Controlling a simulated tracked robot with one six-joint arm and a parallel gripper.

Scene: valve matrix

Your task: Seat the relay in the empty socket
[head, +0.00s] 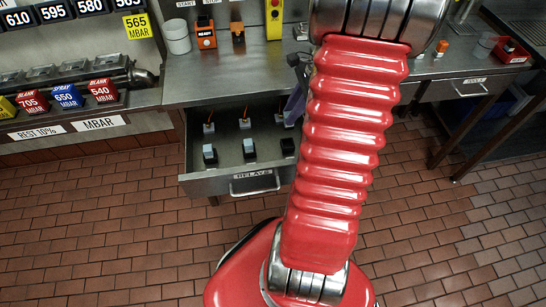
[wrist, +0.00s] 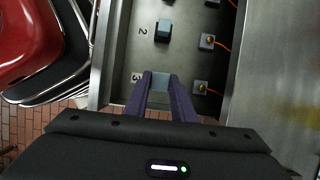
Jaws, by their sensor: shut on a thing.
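My gripper (wrist: 161,82) has purple fingers, shut on a grey-blue relay (wrist: 161,79) at their tips, beside the number 3 in the wrist view. In the head view a purple finger (head: 294,108) shows over the right side of the open relay drawer, partly behind my red arm. A black socket (head: 287,146) at the drawer's right shows no relay on it. Two other sockets bear pale blue relays, the left one (head: 208,149) and the middle one (head: 248,146). The middle relay also shows by number 2 in the wrist view (wrist: 163,30). Whether the held relay touches a socket cannot be told.
The drawer front (head: 240,186) carries a "RELAYS" label. A row of small units with orange wires lies at its back, such as one in the wrist view (wrist: 207,41). Metal drawer walls (wrist: 107,50) bound the space. A steel worktop (head: 200,88) lies behind.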

